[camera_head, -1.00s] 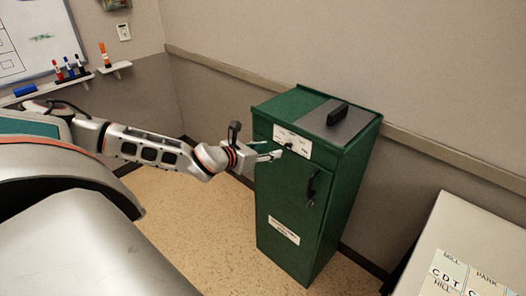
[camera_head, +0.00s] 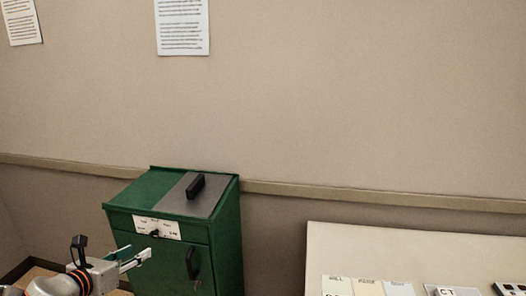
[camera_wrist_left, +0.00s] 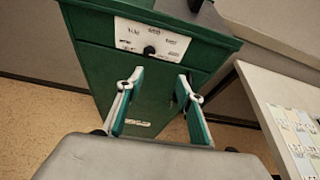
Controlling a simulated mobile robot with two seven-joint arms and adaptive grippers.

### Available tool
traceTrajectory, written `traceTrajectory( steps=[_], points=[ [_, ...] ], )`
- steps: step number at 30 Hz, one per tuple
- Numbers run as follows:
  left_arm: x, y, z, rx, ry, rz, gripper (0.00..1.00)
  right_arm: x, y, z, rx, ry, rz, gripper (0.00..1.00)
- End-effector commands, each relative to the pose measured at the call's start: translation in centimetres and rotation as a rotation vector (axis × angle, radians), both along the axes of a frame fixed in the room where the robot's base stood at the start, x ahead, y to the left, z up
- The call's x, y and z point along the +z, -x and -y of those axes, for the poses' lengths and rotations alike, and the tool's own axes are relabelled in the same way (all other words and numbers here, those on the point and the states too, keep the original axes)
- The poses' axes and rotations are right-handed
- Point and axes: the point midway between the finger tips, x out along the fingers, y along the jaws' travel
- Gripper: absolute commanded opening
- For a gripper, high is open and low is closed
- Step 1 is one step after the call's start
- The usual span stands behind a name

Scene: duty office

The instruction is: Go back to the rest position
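My left gripper (camera_head: 134,256) is in front of the upper front face of a green cabinet (camera_head: 228,238). The left wrist view shows its two fingers (camera_wrist_left: 155,100) spread apart with nothing between them. Beyond them is the cabinet's white label panel (camera_wrist_left: 150,38) with a black knob (camera_wrist_left: 149,50). The fingers look apart from the knob. A black door handle (camera_head: 193,262) is on the cabinet's front, and a black lid handle (camera_head: 196,187) is on its sloped top. My right gripper is in neither view.
A pale table (camera_head: 400,248) stands to the right of the cabinet, with several lettered cards (camera_head: 368,287) on it. A wall with a rail (camera_head: 380,197) runs behind the cabinet. Papers (camera_head: 182,26) hang on the wall.

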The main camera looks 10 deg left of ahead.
Motion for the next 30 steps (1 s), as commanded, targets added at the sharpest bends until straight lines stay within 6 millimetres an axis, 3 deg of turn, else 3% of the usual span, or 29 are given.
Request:
traceTrajectory(
  steps=[9, 15, 18, 22, 26, 30],
  points=[
    [-7.5, 2.3, 16.2, 0.012, 0.611, -0.206, 0.37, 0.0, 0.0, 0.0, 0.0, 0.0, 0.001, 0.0],
    [-10.7, 5.1, 23.6, 0.146, 1.062, -0.365, 0.37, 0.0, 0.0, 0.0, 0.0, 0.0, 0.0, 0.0],
    [-12.2, 6.6, 25.9, 0.253, 1.289, -0.441, 0.37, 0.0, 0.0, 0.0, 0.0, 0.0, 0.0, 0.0],
    [-14.5, 8.7, 27.2, 0.435, 1.577, -0.522, 0.37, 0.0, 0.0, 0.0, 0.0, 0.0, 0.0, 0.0],
    [-17.4, 11.2, 26.8, 0.662, 1.854, -0.571, 0.37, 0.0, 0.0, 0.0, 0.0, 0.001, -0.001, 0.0],
    [-21.4, 14.9, 24.7, 0.948, 2.125, -0.569, 0.37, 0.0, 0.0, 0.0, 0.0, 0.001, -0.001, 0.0]
  ],
)
